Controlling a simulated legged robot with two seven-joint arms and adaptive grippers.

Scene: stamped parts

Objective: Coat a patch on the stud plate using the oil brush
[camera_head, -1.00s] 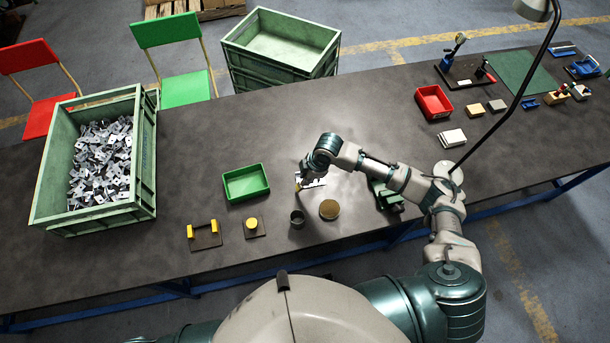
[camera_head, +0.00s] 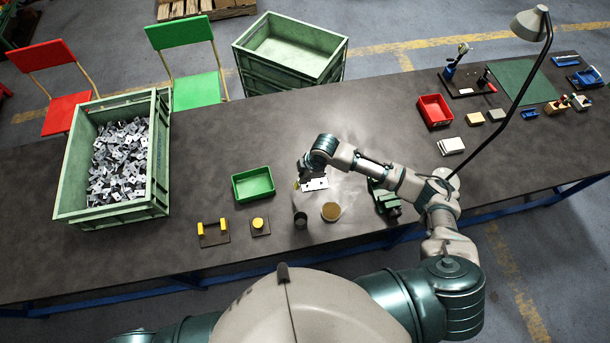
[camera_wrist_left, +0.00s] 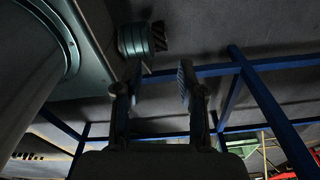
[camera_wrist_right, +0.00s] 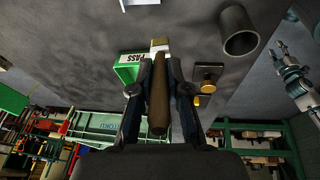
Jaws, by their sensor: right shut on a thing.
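The stud plate (camera_head: 317,184), a small pale plate with dark spots, lies on the bench and is partly covered by my right gripper (camera_head: 303,184) in the head view. The right wrist view shows a pale edge of it (camera_wrist_right: 140,2) at the top. My right gripper (camera_wrist_right: 159,70) is shut on the brown handle of the oil brush (camera_wrist_right: 158,100). The brush's pale tip (camera_wrist_right: 159,45) points toward the plate; I cannot tell whether it touches. My left gripper (camera_wrist_left: 154,82) is open and empty, below bench height beside the blue frame.
A green tray (camera_head: 253,184) is left of the plate. Yellow-topped fixtures (camera_head: 260,224) and a large crate of stamped parts (camera_head: 160,190) lie further left. A lamp (camera_head: 530,24) overhangs the right side.

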